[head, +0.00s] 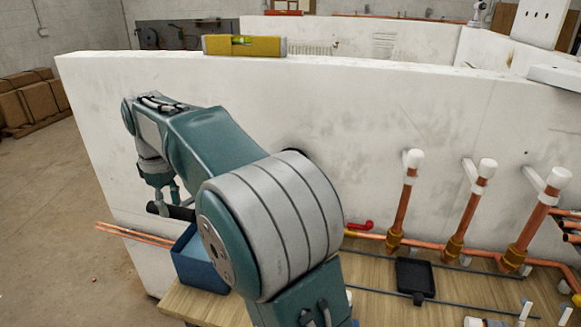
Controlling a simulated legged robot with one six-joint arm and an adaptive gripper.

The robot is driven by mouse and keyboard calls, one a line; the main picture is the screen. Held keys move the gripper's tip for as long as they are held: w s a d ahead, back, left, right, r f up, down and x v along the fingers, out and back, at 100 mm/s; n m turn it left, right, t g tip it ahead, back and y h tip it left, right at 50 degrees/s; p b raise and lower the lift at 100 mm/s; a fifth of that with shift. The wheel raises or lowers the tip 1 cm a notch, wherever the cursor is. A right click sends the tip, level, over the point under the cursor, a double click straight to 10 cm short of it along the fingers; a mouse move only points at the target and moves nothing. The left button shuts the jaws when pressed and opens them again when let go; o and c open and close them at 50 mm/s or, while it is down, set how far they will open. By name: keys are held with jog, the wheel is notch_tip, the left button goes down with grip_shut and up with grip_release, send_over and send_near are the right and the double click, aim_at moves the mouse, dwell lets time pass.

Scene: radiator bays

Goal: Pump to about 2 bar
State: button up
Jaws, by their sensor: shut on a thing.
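My gripper (167,192) is at the left, in front of the white wall, pointing down. It is shut on a black bar-like handle (178,212). A blue open-topped box (197,275), which looks like the pump's tank, stands at the left end of the wooden bench, below and right of my gripper. My own arm hides much of the box's right side and the space behind it. I cannot see how the handle joins the box. No pressure gauge is visible.
Copper pipes with white caps (480,175) rise from the wooden bench (365,300) at the right. A red lever (360,225) sits near the wall. A small black tray (414,276) lies on the bench. Loose copper pipes (135,236) stick out left. A yellow level (244,46) rests on the wall.

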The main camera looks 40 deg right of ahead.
jog(key=shift+d+f, duration=0.2)
jog(key=shift+o, duration=0.7)
jog(key=shift+t+h, duration=0.6)
jog(key=shift+h, duration=0.2)
jog(key=shift+s+a+f, duration=0.1)
jog(key=shift+a+f, duration=0.05)
jog(key=shift+f, duration=0.65)
jog(key=shift+s+a+f, duration=0.15)
jog(key=shift+f, duration=0.7)
jog(key=shift+s+a+f, duration=0.1)
jog(key=shift+a+f, duration=0.05)
jog(key=shift+f, duration=0.65)
jog(key=shift+a+f, duration=0.1)
jog(key=shift+f, duration=0.35)
jog(key=shift+c, duration=0.2)
jog(key=shift+o, duration=0.2)
jog(key=shift+t+h, duration=0.5)
jog(key=shift+h, duration=0.2)
jog(key=shift+s+a+f, duration=0.15)
jog(key=shift+f, duration=1.9)
jog(key=shift+o, duration=0.2)
jog(key=shift+g+y, duration=0.4)
jog(key=shift+y, duration=0.1)
jog(key=r, duration=0.4)
jog(key=shift+w+d+r, duration=0.15)
jog(key=shift+w+d, duration=0.05)
jog(key=shift+d, duration=0.1)
jog(key=shift+r, duration=0.45)
jog(key=shift+c, duration=0.2)
